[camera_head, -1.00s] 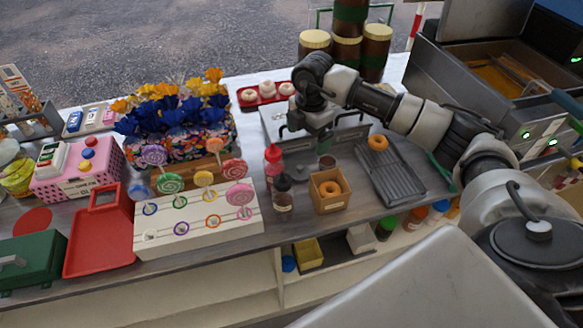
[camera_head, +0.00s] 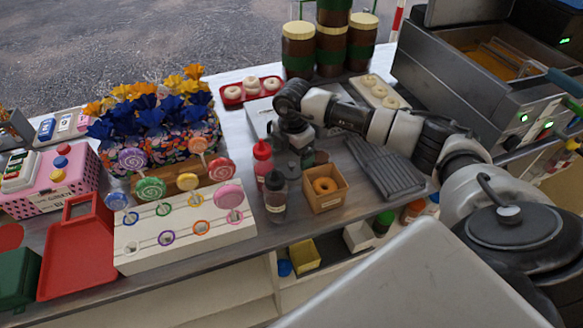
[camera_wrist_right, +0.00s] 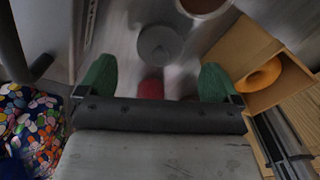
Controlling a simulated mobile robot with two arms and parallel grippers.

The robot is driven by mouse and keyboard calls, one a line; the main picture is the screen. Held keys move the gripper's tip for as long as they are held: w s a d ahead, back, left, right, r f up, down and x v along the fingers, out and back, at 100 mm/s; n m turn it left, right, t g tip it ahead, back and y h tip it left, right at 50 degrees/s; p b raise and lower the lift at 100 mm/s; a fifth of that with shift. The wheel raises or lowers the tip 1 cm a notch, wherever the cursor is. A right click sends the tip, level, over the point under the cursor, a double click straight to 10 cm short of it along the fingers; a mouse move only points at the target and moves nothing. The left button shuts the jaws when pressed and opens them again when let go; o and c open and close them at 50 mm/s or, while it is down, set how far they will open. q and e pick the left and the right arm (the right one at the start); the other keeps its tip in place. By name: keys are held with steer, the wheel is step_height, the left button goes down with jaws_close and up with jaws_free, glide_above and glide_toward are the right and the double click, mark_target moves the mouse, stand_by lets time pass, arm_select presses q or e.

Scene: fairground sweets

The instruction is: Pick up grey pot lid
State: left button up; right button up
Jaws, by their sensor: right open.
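A grey round disc with a raised centre, which looks like the grey pot lid (camera_wrist_right: 158,43), shows in the right wrist view ahead of the gap between my fingers. In the head view I cannot make it out clearly beside my gripper. My right gripper (camera_wrist_right: 158,84) has its two green fingers wide apart with nothing held. In the head view this gripper (camera_head: 292,160) points down over the counter, close to the red bottle and the dark bottle. My left gripper is not in view.
The red bottle (camera_head: 262,158) and dark bottle (camera_head: 275,197) stand just left of my gripper. A box with an orange doughnut (camera_head: 325,187) is at its right. A ribbed grey tray (camera_head: 385,170) lies farther right, and a lollipop stand (camera_head: 185,232) to the left.

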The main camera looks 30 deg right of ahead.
mark_target(293, 163)
step_height(293, 163, down, 5)
steer(key=c, duration=1)
